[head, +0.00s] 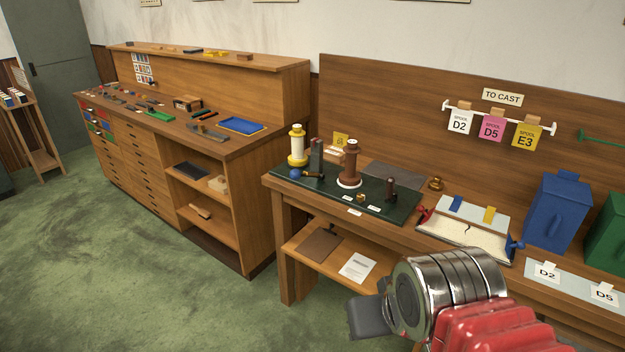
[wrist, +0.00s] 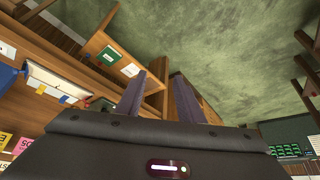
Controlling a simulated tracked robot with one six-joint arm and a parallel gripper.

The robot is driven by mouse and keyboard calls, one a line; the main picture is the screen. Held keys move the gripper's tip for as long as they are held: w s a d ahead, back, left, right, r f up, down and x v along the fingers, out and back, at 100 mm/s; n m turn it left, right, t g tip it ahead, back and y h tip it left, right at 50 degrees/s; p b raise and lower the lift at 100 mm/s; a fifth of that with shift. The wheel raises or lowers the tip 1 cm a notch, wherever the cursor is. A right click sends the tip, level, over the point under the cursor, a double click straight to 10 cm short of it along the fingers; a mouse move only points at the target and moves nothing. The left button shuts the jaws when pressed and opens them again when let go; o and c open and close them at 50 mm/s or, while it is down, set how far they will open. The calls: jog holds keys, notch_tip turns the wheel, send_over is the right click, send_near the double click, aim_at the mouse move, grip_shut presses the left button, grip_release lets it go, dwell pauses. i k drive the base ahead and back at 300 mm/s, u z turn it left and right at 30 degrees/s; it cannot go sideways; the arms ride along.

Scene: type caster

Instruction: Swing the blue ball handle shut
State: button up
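A blue ball (head: 296,173) sits at the end of a short dark handle, at the left end of a dark green board (head: 385,208) on the bench. Beside it stand a dark upright block (head: 316,157) and a brown column (head: 349,163) on a white-edged base. How far the handle stands open is too small to tell. My gripper (head: 366,316) is in front of and below the bench, well apart from the handle. In the wrist view my gripper (wrist: 160,76) has its two fingers spread with nothing between them. That view does not clearly show the handle.
A white tray (head: 465,240) with a red knob (head: 423,214) and another blue knob (head: 515,245) lies right of the board. Blue (head: 556,212) and green (head: 607,235) bins stand further right. A drawer cabinet (head: 130,160) stands left. Green floor in front is clear.

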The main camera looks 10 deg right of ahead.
aim_at(295, 174)
jog(key=u, duration=0.65)
jog(key=i, duration=1.4)
jog(key=u, duration=1.45)
